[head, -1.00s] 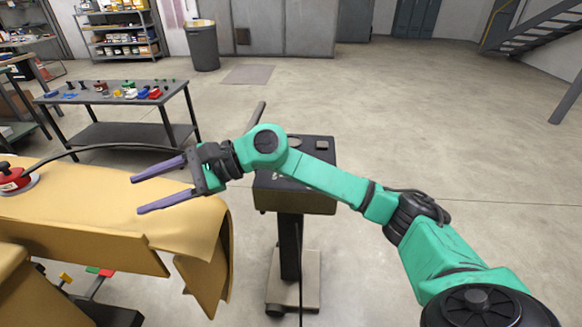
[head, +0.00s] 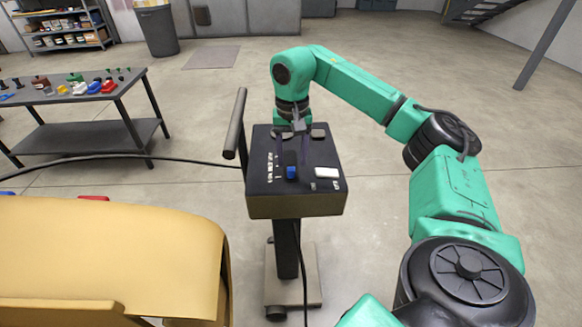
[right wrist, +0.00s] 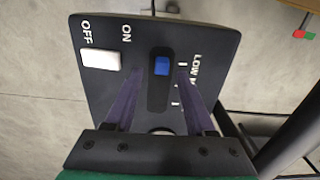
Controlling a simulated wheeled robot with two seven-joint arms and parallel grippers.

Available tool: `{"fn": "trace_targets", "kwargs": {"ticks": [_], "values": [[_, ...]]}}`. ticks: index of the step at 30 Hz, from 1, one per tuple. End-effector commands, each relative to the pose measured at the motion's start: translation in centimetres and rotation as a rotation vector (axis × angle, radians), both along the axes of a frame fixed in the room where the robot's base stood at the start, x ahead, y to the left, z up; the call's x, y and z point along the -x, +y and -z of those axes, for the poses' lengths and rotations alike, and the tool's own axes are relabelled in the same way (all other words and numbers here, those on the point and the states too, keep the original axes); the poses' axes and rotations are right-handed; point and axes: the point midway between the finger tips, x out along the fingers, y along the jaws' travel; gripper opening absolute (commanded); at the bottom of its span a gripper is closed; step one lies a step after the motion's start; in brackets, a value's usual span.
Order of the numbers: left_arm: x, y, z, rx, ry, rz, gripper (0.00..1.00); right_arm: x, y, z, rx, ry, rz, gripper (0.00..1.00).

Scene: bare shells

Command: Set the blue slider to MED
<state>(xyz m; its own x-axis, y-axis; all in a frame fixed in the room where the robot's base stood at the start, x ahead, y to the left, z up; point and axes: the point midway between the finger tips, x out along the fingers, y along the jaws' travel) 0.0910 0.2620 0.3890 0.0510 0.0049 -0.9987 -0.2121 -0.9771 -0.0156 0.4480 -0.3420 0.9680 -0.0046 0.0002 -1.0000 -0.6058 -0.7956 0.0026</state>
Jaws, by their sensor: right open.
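The blue slider (head: 291,173) sits in a dark slot on the black top of a pedestal console (head: 258,207). In the right wrist view the slider (right wrist: 162,66) is level with the tick beside the word LOW, at one end of the slot. The further lettering is partly hidden by a finger. My right gripper (head: 292,156) is above the console, pointing down, its purple fingers open. In the right wrist view the fingers (right wrist: 160,78) stand on either side of the slot with gaps to the slider. My left gripper is out of view.
A white ON/OFF switch (right wrist: 100,60) is beside the slot. A dark handle bar (head: 236,124) rises at the console's left. A yellow-covered surface (head: 110,250) is at lower left, and a table with small coloured items (head: 100,132) stands behind. The floor at right is clear.

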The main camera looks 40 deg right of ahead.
Motion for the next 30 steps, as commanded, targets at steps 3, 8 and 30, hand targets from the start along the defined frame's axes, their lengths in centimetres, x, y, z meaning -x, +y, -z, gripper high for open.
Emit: {"fn": "trace_targets", "kwargs": {"ticks": [3,8,30], "values": [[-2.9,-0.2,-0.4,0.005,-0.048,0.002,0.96,0.1,0.0,2.1,0.0,0.001,0.001,0.55],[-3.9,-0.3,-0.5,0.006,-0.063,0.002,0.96,0.0,0.1,3.2,-0.002,-0.002,0.0,0.55],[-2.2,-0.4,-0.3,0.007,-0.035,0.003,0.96,0.0,0.1,3.2,-0.002,-0.002,0.0,0.0]]}}
